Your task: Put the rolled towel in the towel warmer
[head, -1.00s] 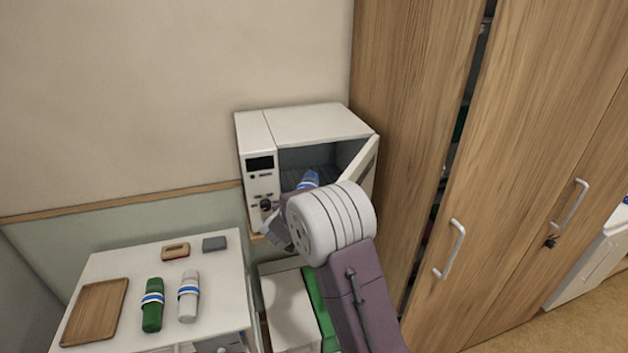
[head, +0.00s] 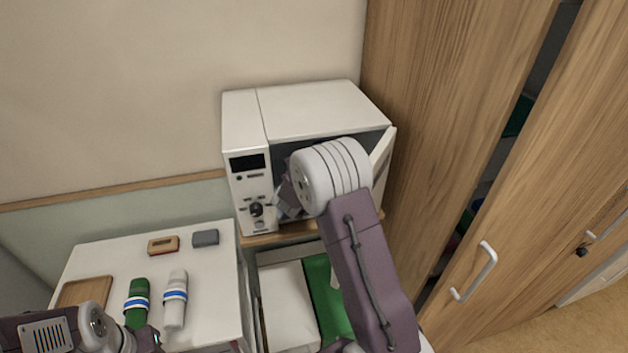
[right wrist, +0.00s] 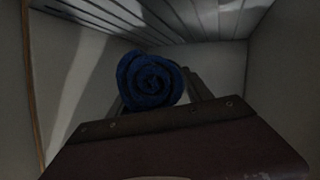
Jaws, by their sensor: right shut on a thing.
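The white towel warmer (head: 318,108) stands against the wall with its door (head: 383,157) open to the right. My right arm reaches into its opening and hides most of the inside in the head view. In the right wrist view, my right gripper (right wrist: 155,97) is shut on the blue rolled towel (right wrist: 150,78), whose spiral end faces the camera. The towel is inside the chamber, near a slatted surface (right wrist: 215,18); whether it touches that surface is unclear. The towel is hidden in the head view. My left gripper (head: 150,340) is at the bottom left, its jaws unclear.
A wooden wardrobe (head: 450,120) stands close on the right of the warmer.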

